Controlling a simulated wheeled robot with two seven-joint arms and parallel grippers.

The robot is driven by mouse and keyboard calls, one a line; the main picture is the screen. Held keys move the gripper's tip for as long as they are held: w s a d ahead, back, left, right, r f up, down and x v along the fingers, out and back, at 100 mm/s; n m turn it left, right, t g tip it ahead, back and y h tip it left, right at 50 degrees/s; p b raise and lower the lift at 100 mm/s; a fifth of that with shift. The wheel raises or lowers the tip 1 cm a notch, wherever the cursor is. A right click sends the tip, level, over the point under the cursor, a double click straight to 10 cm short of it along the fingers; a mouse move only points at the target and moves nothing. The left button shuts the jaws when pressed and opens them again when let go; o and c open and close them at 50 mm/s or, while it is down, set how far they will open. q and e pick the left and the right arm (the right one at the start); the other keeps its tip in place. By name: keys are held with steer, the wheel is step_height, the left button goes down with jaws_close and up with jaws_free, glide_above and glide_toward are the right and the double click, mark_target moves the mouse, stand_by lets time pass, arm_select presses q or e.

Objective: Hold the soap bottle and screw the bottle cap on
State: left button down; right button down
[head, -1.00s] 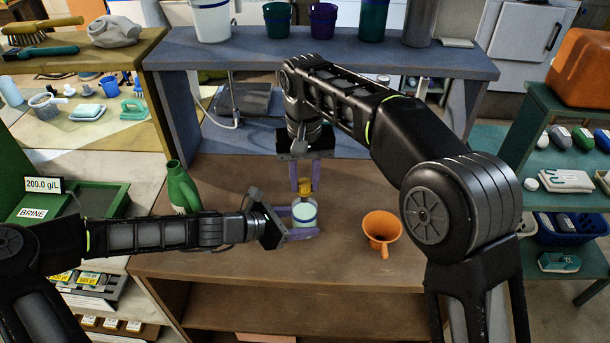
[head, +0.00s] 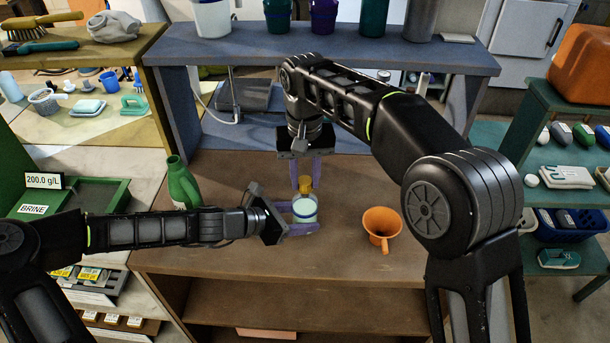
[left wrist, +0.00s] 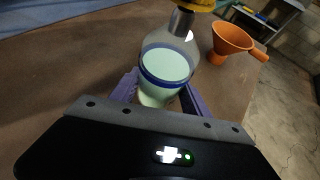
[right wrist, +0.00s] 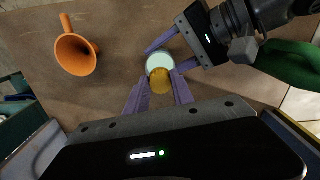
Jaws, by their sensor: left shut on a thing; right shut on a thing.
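The soap bottle (head: 304,213) is clear with pale mint liquid and a blue band. It stands upright on the brown bench, and it also shows in the left wrist view (left wrist: 166,66). My left gripper (head: 303,222) is shut on the bottle body from the left, one finger on each side. The yellow cap (head: 305,183) is at the top of the bottle. My right gripper (head: 305,178) comes down from above and is shut on the cap (right wrist: 160,82). In the left wrist view the cap's lower edge (left wrist: 196,4) meets a grey neck; how tightly it sits cannot be told.
An orange funnel (head: 382,226) stands on the bench to the right. A green bottle (head: 183,184) stands to the left, behind my left arm. A blue raised shelf (head: 330,55) with several cups runs along the back. The bench front is clear.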

steer(key=shift+f, duration=0.3)
steer(key=shift+f, duration=0.75)
steer(key=shift+f, duration=0.1)
